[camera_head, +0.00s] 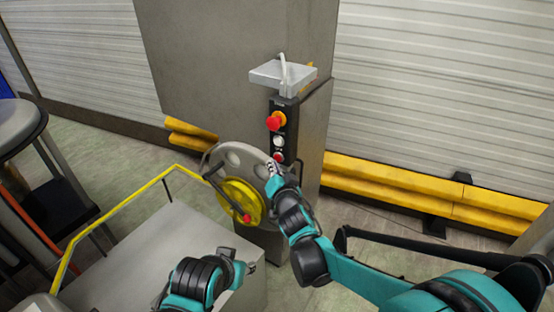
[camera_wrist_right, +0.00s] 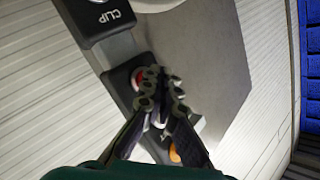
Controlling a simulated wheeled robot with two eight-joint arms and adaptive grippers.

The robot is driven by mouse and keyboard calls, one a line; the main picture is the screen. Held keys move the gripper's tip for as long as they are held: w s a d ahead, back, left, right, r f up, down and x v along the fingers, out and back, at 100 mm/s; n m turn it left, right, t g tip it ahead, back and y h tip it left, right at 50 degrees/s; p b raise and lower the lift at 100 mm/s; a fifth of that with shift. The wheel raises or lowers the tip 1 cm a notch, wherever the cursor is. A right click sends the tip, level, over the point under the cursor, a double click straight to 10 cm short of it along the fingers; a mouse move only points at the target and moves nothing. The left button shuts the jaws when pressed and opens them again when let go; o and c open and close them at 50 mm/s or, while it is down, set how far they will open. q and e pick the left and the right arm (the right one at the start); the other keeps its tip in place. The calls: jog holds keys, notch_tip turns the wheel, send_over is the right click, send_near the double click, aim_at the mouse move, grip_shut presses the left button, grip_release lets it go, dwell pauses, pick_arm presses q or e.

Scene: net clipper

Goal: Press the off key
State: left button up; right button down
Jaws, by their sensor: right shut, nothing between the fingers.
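A narrow black control panel (camera_head: 291,118) is mounted on the grey column. It carries a red knob with an orange collar (camera_head: 274,122), a white button (camera_head: 278,141) and a small red button (camera_head: 278,157) below them. My right gripper (camera_head: 271,168) is shut and empty, just below the red button. In the right wrist view its fingertips (camera_wrist_right: 161,82) lie right beside the red button (camera_wrist_right: 136,78) and overlap its edge; I cannot tell whether they touch. No off marking is readable. My left gripper (camera_head: 240,267) is low in the head view, away from the panel; its jaws are unclear.
A grey disc with a yellow hub (camera_head: 239,202) and a handle stands left of my right gripper. A grey box (camera_head: 150,255) with a yellow rail is at the lower left. A grey tray (camera_head: 283,76) sits above the panel. The wrist view shows a label reading CLIP (camera_wrist_right: 106,17).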

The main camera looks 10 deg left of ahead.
jog(key=shift+w+d, duration=0.2)
jog(key=shift+w, duration=0.4)
dwell(0.6)
jog(key=shift+s, duration=0.15)
jog(key=shift+s+a, duration=0.3)
jog(key=shift+s, duration=0.4)
jog(key=s, duration=0.1)
jog(key=s+a, duration=0.1)
jog(key=s, duration=0.2)
jog(key=shift+s+a, duration=0.35)
dwell(0.7)
